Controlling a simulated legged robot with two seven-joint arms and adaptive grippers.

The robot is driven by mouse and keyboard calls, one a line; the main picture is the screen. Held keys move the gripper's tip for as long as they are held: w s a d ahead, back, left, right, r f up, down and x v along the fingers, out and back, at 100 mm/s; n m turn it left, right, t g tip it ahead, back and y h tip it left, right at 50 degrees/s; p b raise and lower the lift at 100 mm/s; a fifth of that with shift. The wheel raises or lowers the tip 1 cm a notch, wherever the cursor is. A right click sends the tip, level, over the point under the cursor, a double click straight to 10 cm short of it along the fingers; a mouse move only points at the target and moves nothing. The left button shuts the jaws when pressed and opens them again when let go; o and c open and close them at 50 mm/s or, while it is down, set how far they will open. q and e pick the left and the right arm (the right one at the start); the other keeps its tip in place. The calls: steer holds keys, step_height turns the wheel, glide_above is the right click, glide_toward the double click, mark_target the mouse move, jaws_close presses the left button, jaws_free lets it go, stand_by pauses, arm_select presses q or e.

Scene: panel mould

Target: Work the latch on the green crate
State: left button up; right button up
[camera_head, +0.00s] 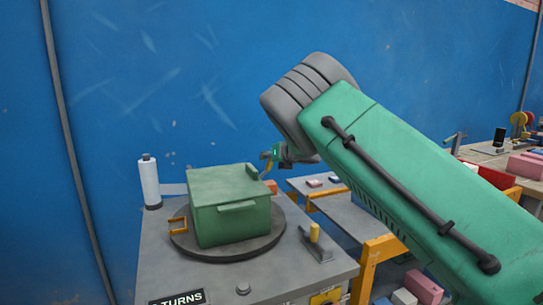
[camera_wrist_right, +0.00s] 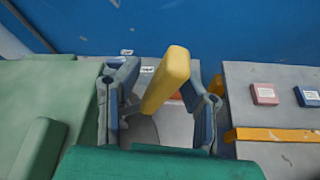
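The green crate (camera_head: 222,212), its lid down, sits on a dark round turntable (camera_head: 200,252). A ledge-like green tab (camera_head: 237,207) sticks out from its front face, and a small raised green piece (camera_head: 252,171) stands at the lid's right edge. My right gripper (camera_head: 267,161) is above and just right of the crate's back right corner, apart from it. In the right wrist view its fingers (camera_wrist_right: 160,95) are spread; a yellow block-like piece shows between them, against the right finger, and I cannot tell whether it belongs to the finger. Left gripper is out of view.
A white bottle (camera_head: 149,182) stands behind left of the turntable. An orange bracket (camera_head: 178,226) is at its left rim. A yellow-handled lever (camera_head: 315,234) is on the bench at right. Lower grey tables with small boxes lie further right. A blue wall is behind.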

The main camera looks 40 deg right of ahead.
steer(key=shift+r, duration=0.3)
steer(key=shift+s+r, duration=0.2)
steer(key=shift+r, duration=0.05)
steer(key=v, duration=1.1)
steer(key=shift+s+f, duration=0.25)
